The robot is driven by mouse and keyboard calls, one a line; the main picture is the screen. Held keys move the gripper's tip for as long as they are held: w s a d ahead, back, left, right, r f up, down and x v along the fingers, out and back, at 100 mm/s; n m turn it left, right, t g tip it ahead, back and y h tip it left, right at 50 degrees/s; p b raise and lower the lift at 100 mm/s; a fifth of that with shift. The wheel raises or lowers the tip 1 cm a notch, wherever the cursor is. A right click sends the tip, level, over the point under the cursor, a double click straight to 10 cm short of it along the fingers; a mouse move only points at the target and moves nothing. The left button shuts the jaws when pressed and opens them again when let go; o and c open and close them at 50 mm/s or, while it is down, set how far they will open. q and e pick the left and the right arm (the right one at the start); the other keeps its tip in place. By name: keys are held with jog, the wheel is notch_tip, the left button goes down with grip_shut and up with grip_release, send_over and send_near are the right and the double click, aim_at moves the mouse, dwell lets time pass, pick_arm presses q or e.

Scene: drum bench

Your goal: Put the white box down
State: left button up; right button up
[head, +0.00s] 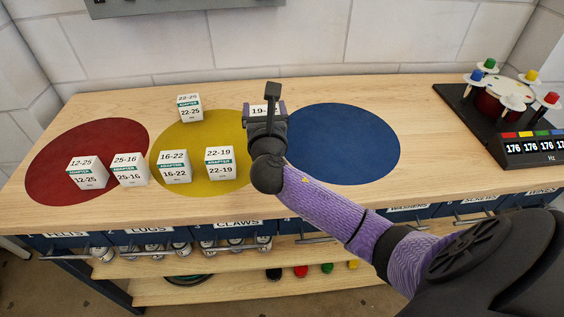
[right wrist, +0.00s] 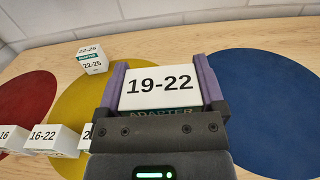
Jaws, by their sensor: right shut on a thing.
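The white box (right wrist: 160,88) marked 19-22 is between the two purple-lined fingers of my right gripper (right wrist: 164,90), which is shut on it. In the head view the top of this box (head: 262,110) shows past my right gripper (head: 265,114), at the right edge of the yellow circle (head: 205,130) near the blue circle (head: 343,144). My gripper and wrist hide its lower part, so I cannot tell whether it touches the bench. My left gripper is not in view.
Other white boxes stand on the bench: 22-25 (head: 190,107), 16-22 (head: 175,167), 22-19 (head: 219,163), 25-16 (head: 130,170) and 12-25 (head: 87,172). The red circle (head: 60,150) is at left. The blue circle is clear. A black drum device (head: 500,125) stands at right.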

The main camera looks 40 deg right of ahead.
notch_tip(320, 180, down, 10)
jog(key=b, duration=0.6)
jog(key=shift+a+f, duration=0.1)
jog(key=shift+f, duration=0.25)
jog(key=shift+r, duration=0.25)
jog(key=shift+f, duration=0.15)
jog(key=o, duration=1)
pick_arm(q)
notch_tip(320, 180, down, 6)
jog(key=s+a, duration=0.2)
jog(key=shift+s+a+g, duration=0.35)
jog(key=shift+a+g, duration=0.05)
pick_arm(e)
jog(key=shift+o, duration=0.2)
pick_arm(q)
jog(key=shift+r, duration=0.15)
